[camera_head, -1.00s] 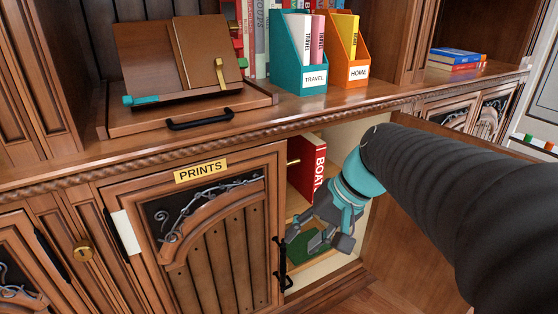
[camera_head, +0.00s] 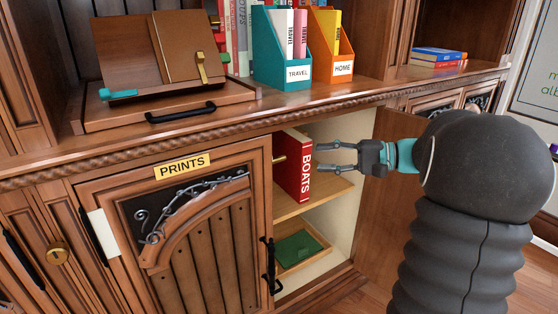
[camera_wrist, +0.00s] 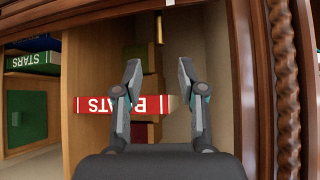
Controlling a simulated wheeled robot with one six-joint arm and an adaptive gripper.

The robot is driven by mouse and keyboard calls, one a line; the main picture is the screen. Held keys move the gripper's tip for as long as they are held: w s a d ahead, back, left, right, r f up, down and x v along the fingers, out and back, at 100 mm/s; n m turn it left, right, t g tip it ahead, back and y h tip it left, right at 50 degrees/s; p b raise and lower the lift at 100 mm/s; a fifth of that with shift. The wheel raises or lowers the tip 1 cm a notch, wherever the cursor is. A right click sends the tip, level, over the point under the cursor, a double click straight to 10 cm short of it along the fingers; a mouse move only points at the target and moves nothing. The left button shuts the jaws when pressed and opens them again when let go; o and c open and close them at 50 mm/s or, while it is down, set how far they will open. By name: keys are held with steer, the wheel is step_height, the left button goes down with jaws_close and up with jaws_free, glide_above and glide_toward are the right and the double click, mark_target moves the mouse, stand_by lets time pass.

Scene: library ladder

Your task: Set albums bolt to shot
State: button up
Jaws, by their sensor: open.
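A small brass bar (camera_head: 279,159), which looks like a bolt, sticks out near the upper inner edge of the shut PRINTS door (camera_head: 200,215). In the wrist view the brass bar (camera_wrist: 158,28) lies ahead of the fingers. I cannot tell whether it is shot or drawn, and no albums label shows on it. My gripper (camera_head: 320,157) is open and empty in front of the open cupboard bay. Its fingers (camera_wrist: 159,75) straddle the line toward the bar, apart from it. The red BOATS book (camera_head: 294,167) stands on the shelf by the fingertips.
A green book (camera_head: 297,248) lies in a tray on the lower shelf. The open right-hand cupboard door (camera_head: 390,205) stands beside my arm. A counter (camera_head: 225,122) overhangs above, with a book stand and TRAVEL (camera_head: 283,60) and HOME (camera_head: 331,55) files.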

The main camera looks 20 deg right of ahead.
mark_target(284, 158)
steer(key=x, duration=1.1)
steer(key=shift+w+a, duration=0.15)
steer(key=shift+a, duration=0.25)
jaws_close()
